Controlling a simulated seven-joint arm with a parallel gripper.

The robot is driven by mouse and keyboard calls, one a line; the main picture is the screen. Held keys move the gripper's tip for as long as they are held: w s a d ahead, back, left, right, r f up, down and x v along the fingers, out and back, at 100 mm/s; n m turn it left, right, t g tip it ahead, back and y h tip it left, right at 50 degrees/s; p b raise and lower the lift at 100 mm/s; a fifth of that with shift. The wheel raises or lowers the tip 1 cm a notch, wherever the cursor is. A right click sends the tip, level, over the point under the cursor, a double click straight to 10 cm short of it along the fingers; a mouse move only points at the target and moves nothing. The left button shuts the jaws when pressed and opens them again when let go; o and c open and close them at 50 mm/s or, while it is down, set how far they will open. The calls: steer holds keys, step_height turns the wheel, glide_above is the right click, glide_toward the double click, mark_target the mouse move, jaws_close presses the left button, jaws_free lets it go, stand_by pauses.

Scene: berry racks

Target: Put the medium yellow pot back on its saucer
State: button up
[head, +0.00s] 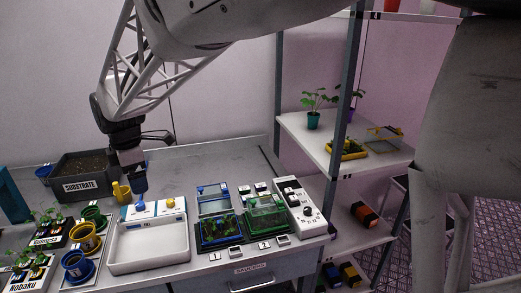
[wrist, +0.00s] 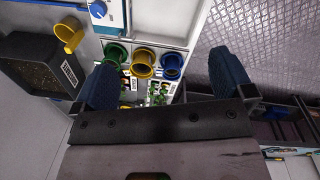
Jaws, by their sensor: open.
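The yellow pot (head: 84,237) stands in a row at the table's front left, between a smaller green pot (head: 95,216) and a larger blue pot (head: 77,266). In the wrist view the yellow pot (wrist: 143,62) again sits between the green pot (wrist: 115,54) and the blue pot (wrist: 172,64). A yellow ring shows around its base in the head view; I cannot tell whether it sits fully in a saucer. My gripper (head: 138,182) is open and empty, above the table beside the substrate bin, apart from the pots. Its blue fingertips (wrist: 163,80) are wide apart in the wrist view.
A dark substrate bin (head: 80,188) stands behind the pots, with a yellow scoop-like cup (head: 122,192) beside it. A white tray (head: 150,263) lies right of the pots. Strawberry plants (head: 48,233) sit at the left. A shelf rack (head: 350,145) stands at the right.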

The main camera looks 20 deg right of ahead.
steer(key=s+d+r+m+t, duration=0.1)
steer(key=s+d+m, duration=0.45)
steer(key=d, duration=0.45)
steer(key=s+d+r+m, duration=0.2)
steer(key=s+d+m, duration=0.3)
steer(key=s+d, duration=0.3)
steer(key=s+d+f+m, duration=0.2)
steer(key=s+d+m, duration=0.3)
steer(key=s+d, duration=0.2)
steer(key=s+d+f+m, duration=0.2)
steer(key=s+d+m, duration=0.4)
steer(key=s, duration=0.3)
steer(key=shift+s+d+f+t+h, duration=0.15)
steer(key=shift+d+f+t+h, duration=0.15)
steer(key=shift+d+t, duration=0.1)
steer(key=shift+m, duration=0.25)
